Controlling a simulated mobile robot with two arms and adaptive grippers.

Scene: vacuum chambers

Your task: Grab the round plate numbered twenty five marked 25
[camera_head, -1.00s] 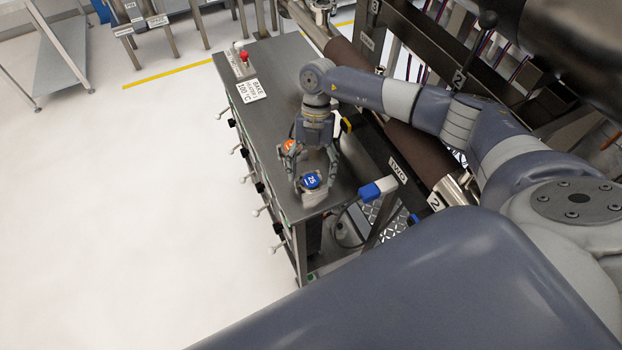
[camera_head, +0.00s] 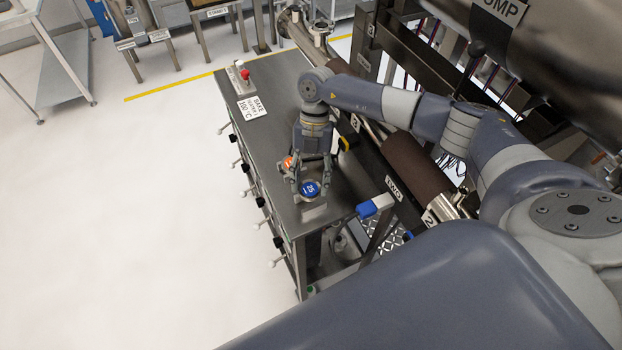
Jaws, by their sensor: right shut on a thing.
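The round plate marked 25 (camera_head: 310,188) has a blue top with white print. It is at the near end of the grey metal cabinet top (camera_head: 283,90). My right gripper (camera_head: 311,186) reaches down over the cabinet and is shut on the plate, one finger on each side. I cannot tell whether the plate touches the cabinet top or is a little above it. An orange round thing (camera_head: 287,162) shows just behind the gripper's left finger, partly hidden. My left gripper is not in view.
A red button box (camera_head: 243,74) and a "BAKE 100 °C" sign (camera_head: 251,107) are at the cabinet's far end. Handles line its left side. A rack with a brown cylinder (camera_head: 414,166) and a blue-ended handle (camera_head: 374,206) stand close on the right. The floor at left is clear.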

